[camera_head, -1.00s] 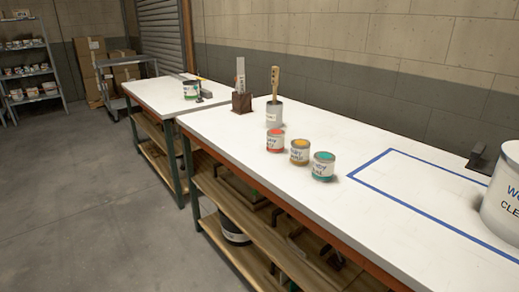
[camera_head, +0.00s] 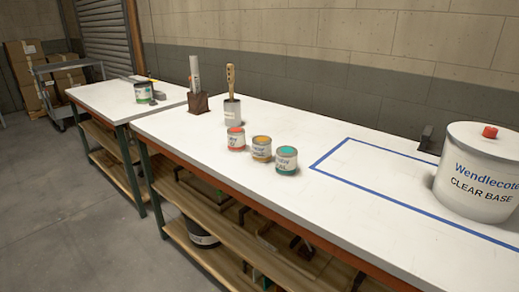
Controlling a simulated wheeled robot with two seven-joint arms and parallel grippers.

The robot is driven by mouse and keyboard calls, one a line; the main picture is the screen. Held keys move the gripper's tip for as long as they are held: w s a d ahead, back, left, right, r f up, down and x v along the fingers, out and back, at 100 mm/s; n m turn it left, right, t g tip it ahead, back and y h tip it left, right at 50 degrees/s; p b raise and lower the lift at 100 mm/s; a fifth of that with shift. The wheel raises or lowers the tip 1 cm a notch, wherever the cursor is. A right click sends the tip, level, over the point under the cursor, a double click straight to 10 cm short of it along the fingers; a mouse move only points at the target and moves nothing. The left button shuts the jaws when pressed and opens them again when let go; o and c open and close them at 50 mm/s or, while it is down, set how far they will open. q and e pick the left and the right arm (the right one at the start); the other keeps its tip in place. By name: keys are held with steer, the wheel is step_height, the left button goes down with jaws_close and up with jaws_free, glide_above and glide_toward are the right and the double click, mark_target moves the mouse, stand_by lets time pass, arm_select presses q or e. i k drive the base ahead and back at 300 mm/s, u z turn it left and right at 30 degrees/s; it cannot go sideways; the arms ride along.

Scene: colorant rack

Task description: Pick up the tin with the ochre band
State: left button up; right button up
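The tin with the ochre band (camera_head: 261,149) stands upright on the white workbench, in the middle of a short row. A tin with a red band (camera_head: 235,139) stands just left of it. A tin with a teal band (camera_head: 286,160) stands just right of it, nearer the front edge. Small gaps separate the tins, if any; I cannot tell exactly. Neither of my grippers shows in the head view.
A grey pot with a brush (camera_head: 232,112) and a brown block holder (camera_head: 198,103) stand behind the tins. A blue taped rectangle (camera_head: 338,148) lies to their right. A large white Clear Base bucket (camera_head: 477,180) stands at far right. A second bench (camera_head: 100,97) is at left.

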mark_target(262, 145)
steer(key=u, duration=0.45)
steer(key=k, duration=0.6)
steer(key=u, duration=0.75)
steer(key=k, duration=0.55)
steer(key=u, duration=0.75)
steer(key=i, duration=2.2)
steer(key=z, duration=0.9)
steer(key=i, duration=1.6)
steer(key=z, duration=1.35)
